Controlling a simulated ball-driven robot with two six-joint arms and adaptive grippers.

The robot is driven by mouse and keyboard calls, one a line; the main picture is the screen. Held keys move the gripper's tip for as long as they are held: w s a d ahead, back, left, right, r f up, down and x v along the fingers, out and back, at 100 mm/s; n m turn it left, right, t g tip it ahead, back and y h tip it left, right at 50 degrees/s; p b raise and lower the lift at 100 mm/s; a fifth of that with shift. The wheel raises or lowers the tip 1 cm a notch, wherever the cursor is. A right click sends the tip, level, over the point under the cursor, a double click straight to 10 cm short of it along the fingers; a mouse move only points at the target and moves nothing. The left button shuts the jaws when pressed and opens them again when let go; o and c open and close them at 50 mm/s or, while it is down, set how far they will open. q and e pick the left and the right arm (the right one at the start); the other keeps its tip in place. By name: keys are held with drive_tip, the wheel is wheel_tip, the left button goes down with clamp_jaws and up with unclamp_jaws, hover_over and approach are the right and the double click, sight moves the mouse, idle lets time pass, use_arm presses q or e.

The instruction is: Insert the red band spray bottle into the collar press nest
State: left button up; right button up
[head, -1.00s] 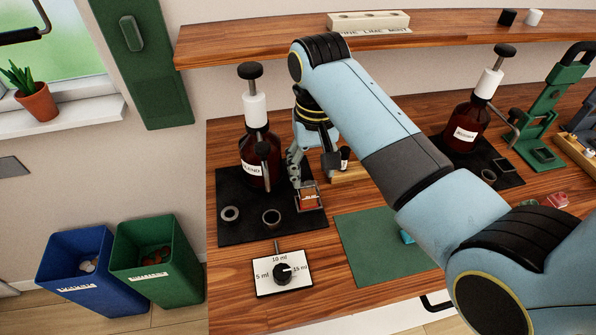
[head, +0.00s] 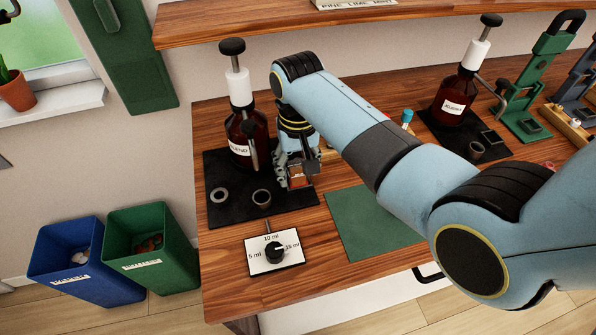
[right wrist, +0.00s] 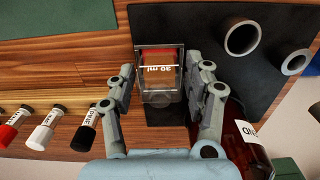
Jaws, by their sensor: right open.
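A small square glass bottle with a red-orange part and a "30 ml" mark (right wrist: 160,68) stands on the black mat by the left brown pump bottle. In the head view this glass bottle (head: 297,181) is partly hidden by my right gripper (head: 295,172). In the right wrist view my right gripper (right wrist: 164,92) is open, with its fingers on either side of the glass bottle and gaps visible. A green lever press (head: 537,80) with a dark square nest (head: 534,129) stands at the right. A blue press (head: 578,90) stands beyond it; I cannot tell which is the collar press.
The left pump bottle (head: 247,135) stands close to my right gripper, with two dark rings (head: 262,198) on the mat. Red-, white- and black-capped vials (right wrist: 46,128) lie nearby. A dosing dial (head: 275,253) and a clear green mat (head: 365,222) are in front.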

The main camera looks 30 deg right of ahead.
drive_tip(key=shift+r, duration=0.1)
drive_tip(key=c, duration=0.8)
drive_tip(key=shift+r+p, duration=0.45)
drive_tip(key=shift+r, duration=2)
drive_tip(key=shift+c, duration=0.2)
drive_tip(key=shift+s, duration=0.1)
